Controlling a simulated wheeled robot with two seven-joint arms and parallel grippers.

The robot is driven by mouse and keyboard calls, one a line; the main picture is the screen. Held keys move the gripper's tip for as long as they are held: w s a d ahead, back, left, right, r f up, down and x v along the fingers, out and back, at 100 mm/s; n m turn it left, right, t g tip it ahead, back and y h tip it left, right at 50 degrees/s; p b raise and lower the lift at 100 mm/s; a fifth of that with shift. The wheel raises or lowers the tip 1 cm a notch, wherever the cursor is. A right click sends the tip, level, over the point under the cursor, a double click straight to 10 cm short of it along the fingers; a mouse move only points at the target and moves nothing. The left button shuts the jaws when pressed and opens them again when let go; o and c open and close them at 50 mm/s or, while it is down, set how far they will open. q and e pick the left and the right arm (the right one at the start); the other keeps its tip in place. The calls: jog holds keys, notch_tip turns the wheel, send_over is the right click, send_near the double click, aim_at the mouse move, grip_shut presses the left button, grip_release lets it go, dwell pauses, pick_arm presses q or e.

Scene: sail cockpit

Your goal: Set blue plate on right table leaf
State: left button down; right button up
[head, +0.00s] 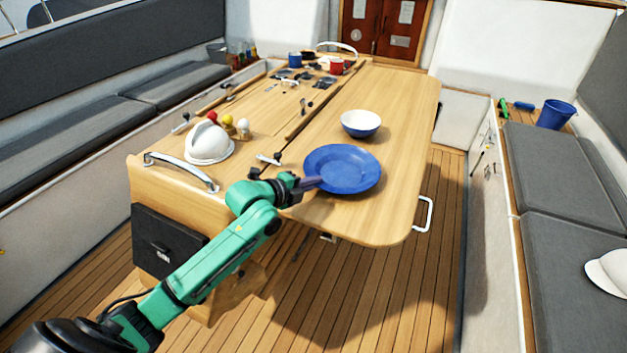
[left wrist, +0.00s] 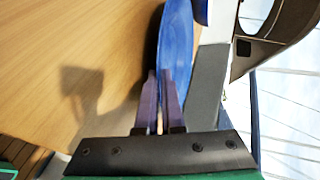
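The blue plate (head: 345,168) is over the near part of the right table leaf (head: 400,130), lying roughly flat. My left gripper (head: 308,184) is at its near left rim. In the left wrist view, the two purple fingers (left wrist: 161,105) stand close together with the rim of the blue plate (left wrist: 176,50) between them. A shadow lies on the wood beside the plate there. I cannot tell whether the plate touches the leaf or hangs just above it. My right gripper is in neither view.
A white and blue bowl (head: 361,123) stands on the leaf just behind the plate. A white cap-like object (head: 208,143) and small coloured balls (head: 228,121) are on the left. Mugs (head: 336,66) stand at the far end. The leaf's right side is clear.

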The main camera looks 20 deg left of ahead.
pick_arm(q)
jog(key=shift+w, duration=0.1)
jog(key=c, duration=1.3)
grip_release()
jog(key=shift+f, duration=0.1)
jog(key=shift+s+a, duration=0.2)
jog(key=shift+s, duration=0.25)
jog(key=b+v, duration=0.1)
jog(key=v, duration=1)
jog(key=shift+r+b, duration=0.25)
jog(key=shift+b, duration=0.15)
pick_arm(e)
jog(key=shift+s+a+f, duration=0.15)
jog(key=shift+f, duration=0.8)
